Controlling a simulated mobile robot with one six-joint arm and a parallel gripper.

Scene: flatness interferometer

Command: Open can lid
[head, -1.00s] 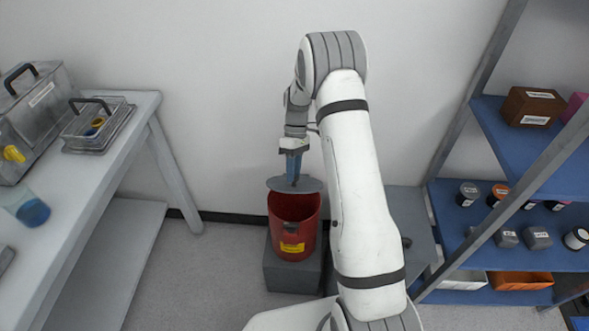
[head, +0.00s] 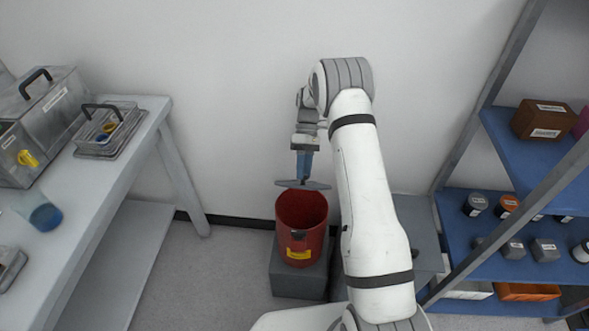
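The red can (head: 301,230) stands upright on a dark grey block on the floor, in the middle of the head view. It has a yellow label on its front, and its mouth shows open with the dark red inside visible. The grey lid (head: 317,186) is tilted up at the can's back edge, seen nearly edge-on. My gripper (head: 303,178) points down with its blue fingers at the lid, above the back of the can. The fingertips are small and partly merged with the lid, so I cannot see whether they grip it.
The grey block (head: 288,280) bears the can. Blue shelves (head: 470,265) with jars and boxes are on the right. The wall is close behind the can.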

